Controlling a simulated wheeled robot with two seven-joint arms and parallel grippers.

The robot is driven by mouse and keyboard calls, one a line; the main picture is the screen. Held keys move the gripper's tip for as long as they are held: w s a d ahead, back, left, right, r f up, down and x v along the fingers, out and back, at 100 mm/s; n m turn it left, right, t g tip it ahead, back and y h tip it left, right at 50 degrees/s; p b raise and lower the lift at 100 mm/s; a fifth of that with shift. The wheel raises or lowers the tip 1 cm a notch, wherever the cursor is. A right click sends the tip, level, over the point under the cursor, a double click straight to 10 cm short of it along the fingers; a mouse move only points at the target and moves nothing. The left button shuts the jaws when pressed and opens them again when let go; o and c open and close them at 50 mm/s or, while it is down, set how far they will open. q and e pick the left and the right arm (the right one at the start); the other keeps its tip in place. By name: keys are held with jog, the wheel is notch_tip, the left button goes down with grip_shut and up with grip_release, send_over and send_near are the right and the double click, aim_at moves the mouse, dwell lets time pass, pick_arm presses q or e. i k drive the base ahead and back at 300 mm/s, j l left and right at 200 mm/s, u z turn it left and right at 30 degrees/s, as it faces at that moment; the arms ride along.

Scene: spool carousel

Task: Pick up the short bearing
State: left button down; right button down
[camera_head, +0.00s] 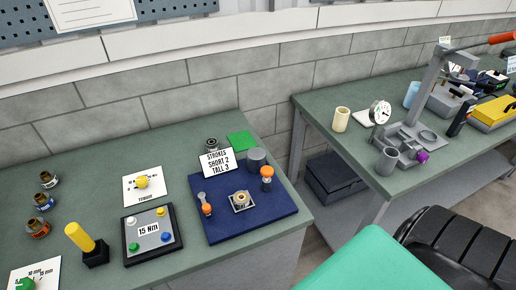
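No part labelled as the short bearing shows, and I cannot tell which part it is. A brass-and-grey ring part (242,199) sits in a square holder on the blue mat (226,229). A dark ring-shaped part (212,144) stands behind the sign (216,162), which reads "STROKES SHORT 2 TALL 3". A grey cylinder (257,158) stands at the mat's back right. Several dark, brass-coloured ring parts, such as the one with an orange band (38,228), lie at the left of the bench. Neither of my grippers is in view.
A button box marked 15 Nm (149,236) and a yellow-handled tool (80,237) stand on the left bench. Right bench holds a lever press (428,85), dial gauge (380,112), cream cylinder (341,119) and grey cup (385,157).

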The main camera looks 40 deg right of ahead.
aim_at(241, 199)
jog(key=z, duration=0.9)
